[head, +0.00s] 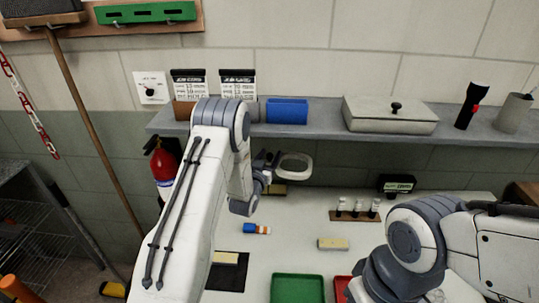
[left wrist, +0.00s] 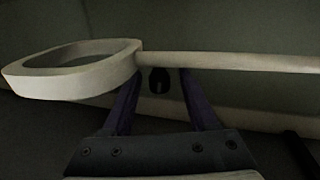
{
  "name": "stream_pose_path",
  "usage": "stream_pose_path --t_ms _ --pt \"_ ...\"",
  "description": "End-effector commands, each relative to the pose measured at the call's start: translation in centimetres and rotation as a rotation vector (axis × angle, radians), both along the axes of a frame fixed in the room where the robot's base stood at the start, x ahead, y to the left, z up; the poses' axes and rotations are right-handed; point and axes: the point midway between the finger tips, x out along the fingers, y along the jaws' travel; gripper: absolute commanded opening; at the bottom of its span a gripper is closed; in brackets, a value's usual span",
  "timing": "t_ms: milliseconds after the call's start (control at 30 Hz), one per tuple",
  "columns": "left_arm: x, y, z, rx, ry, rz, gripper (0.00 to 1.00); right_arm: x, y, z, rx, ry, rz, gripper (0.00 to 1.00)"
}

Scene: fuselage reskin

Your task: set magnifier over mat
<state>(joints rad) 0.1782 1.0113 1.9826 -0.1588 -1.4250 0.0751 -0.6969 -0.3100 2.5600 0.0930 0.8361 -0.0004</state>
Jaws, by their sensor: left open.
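The magnifier (head: 296,155) is a pale ring at the back of the white table, under the wall shelf. In the left wrist view its ring (left wrist: 22,75) is at the left and a straight pale bar (left wrist: 240,61) runs to the right. My left gripper (head: 265,166) is just left of the ring. In the left wrist view my left gripper (left wrist: 158,82) has its fingers apart, with the bar crossing at their tips; I cannot tell whether they touch. A black mat (head: 230,280) lies at the front left, partly behind my left arm. My right gripper is out of view.
A beige block (head: 225,258) lies on the mat. On the table are an orange-and-blue cylinder (head: 257,229), another beige block (head: 333,244), a vial rack (head: 354,216) and a green tray (head: 297,289). The shelf (head: 330,131) overhangs the back.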

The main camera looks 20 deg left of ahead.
Motion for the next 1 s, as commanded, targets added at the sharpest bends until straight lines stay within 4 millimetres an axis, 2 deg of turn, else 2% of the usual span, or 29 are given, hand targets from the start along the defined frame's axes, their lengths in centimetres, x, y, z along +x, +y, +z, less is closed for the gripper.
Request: stream_pose_path --t_ms 167,200,333,367,1000 --pt "0.01 0.0 -0.03 0.0 0.0 0.0 0.59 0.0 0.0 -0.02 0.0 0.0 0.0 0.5" --pt "0.0 0.0 -0.03 0.0 0.0 0.0 0.55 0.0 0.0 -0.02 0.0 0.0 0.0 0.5" --pt "-0.01 0.0 -0.01 0.0 0.0 0.0 0.06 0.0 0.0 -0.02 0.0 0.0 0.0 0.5" --pt "-0.01 0.0 -0.01 0.0 0.0 0.0 0.0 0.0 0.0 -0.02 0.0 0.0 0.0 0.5" --pt "-0.01 -0.01 0.03 0.0 -0.001 0.0 0.0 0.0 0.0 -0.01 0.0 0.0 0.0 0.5"
